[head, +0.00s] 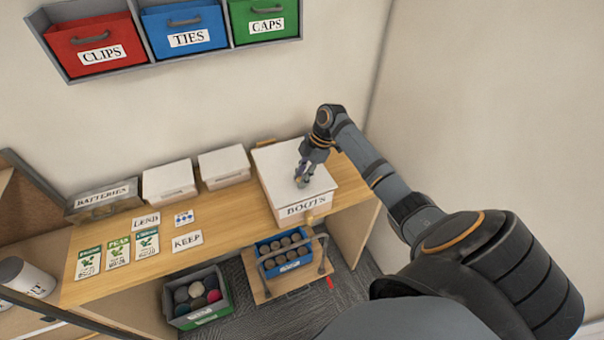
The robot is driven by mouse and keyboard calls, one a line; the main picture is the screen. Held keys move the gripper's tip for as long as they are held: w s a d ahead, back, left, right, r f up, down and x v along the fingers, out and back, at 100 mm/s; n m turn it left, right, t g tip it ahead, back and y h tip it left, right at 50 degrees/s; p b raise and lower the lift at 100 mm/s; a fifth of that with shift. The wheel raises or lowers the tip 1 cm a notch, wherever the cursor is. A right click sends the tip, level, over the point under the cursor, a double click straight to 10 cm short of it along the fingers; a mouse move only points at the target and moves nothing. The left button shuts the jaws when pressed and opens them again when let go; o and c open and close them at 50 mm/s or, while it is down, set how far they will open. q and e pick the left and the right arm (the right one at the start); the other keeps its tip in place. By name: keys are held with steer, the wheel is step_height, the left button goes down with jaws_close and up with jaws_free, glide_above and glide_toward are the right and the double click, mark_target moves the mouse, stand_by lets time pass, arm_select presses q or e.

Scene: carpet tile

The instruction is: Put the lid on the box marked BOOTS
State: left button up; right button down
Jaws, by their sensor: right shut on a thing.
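The white box marked BOOTS (303,207) stands at the right part of the wooden shelf, its label facing front. A white lid (276,162) lies over its top, lined up with the box or nearly so. I cannot tell whether it is fully seated or slightly above the rim. My right gripper (301,182) points down at the middle of the lid and is shut on it; its fingers hide the part they grip. My left gripper is not in view.
Two white boxes (169,181) (224,166) and a grey BATTERIES box (103,200) line the shelf's back. Cards (187,241) and seed packets (118,252) lie in front. Below are a ball crate (212,310) and a blue crate (262,248). Labelled bins (188,40) hang above.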

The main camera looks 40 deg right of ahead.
steer(key=shift+f, duration=0.55)
stand_by(0.9)
steer(key=c, duration=1.1)
jaws_free()
steer(key=v, duration=1.2)
